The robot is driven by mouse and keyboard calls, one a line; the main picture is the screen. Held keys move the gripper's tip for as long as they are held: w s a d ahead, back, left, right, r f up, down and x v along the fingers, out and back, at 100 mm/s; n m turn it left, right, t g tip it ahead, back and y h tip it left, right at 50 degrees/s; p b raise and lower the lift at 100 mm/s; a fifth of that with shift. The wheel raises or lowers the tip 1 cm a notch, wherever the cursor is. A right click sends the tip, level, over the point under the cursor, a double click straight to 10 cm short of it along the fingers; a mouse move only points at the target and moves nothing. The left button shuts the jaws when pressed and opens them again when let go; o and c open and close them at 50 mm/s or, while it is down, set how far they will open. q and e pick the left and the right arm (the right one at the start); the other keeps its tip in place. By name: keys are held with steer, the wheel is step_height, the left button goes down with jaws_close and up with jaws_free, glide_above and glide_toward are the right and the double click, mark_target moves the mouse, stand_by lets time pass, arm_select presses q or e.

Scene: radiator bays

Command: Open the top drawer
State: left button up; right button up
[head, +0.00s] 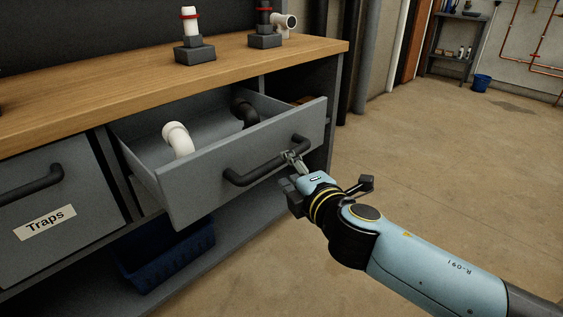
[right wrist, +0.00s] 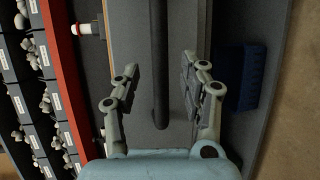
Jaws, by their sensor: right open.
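The grey top drawer (head: 235,158) under the wooden bench is pulled out, with its inside showing. A white pipe elbow (head: 177,138) and a black pipe elbow (head: 245,113) lie in it. Its dark bar handle (head: 265,165) runs across the front. My right gripper (head: 293,158) is at the right part of this handle. In the right wrist view, its open fingers (right wrist: 160,75) stand on either side of the handle (right wrist: 159,60), with gaps on both sides. My left gripper is out of view.
A drawer labelled Traps (head: 45,222) is closed at the left. A blue bin (head: 170,255) sits on the lower shelf. Pipe fittings on grey blocks (head: 195,50) stand on the bench top (head: 110,83). The floor at the right is clear.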

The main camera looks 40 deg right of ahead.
steer(key=v, duration=0.6)
stand_by(0.3)
steer(key=s+f+m+g+y, duration=0.1)
steer(key=s+f+m+g, duration=0.3)
steer(key=f, duration=1.1)
steer(key=s+f+m+g+y, duration=0.1)
steer(key=s+f+g, duration=0.35)
steer(key=f, duration=0.95)
steer(key=s+a+f+m+g+y, duration=0.1)
steer(key=s+f+m+g, duration=0.2)
steer(key=s, duration=1.2)
steer(key=s+a+f+m+g+y, duration=0.1)
steer(key=s+f+m+g, duration=0.2)
steer(key=s+f+m, duration=0.4)
steer(key=s+f, duration=0.5)
steer(key=s, duration=0.2)
steer(key=shift+s+a+f, duration=0.2)
steer(key=shift+s+f, duration=0.1)
steer(key=shift+s, duration=0.1)
